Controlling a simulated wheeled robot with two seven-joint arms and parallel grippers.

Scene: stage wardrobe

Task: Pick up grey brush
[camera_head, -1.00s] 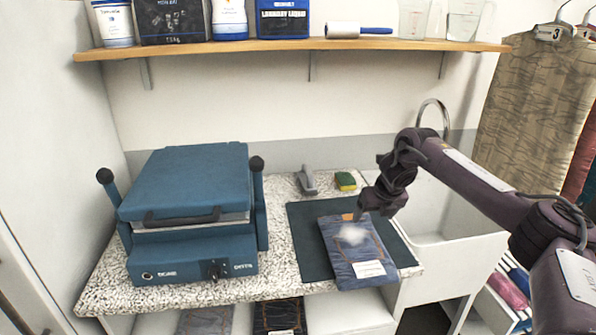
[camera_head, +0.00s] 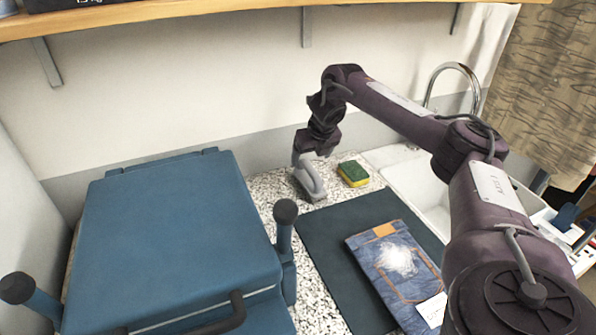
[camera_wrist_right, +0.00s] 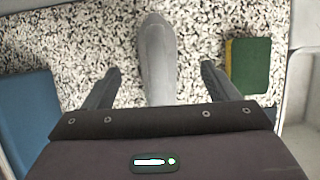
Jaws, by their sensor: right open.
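The grey brush (camera_head: 312,182) lies on the speckled counter behind the dark mat, left of the sponge. In the right wrist view the brush (camera_wrist_right: 158,55) runs lengthwise between the two fingers, with a gap on each side. My right gripper (camera_wrist_right: 158,88) is open around it. In the head view the right gripper (camera_head: 303,158) is directly over the brush's back end and partly hides it. Whether the fingers touch the counter cannot be told. My left gripper is not in view.
A green and yellow sponge (camera_head: 353,173) sits close to the brush's right. A blue press (camera_head: 170,240) stands at left. Folded jeans (camera_head: 385,262) with a white patch lie on the dark mat (camera_head: 335,240). The sink (camera_head: 415,183) and faucet (camera_head: 455,72) are at right.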

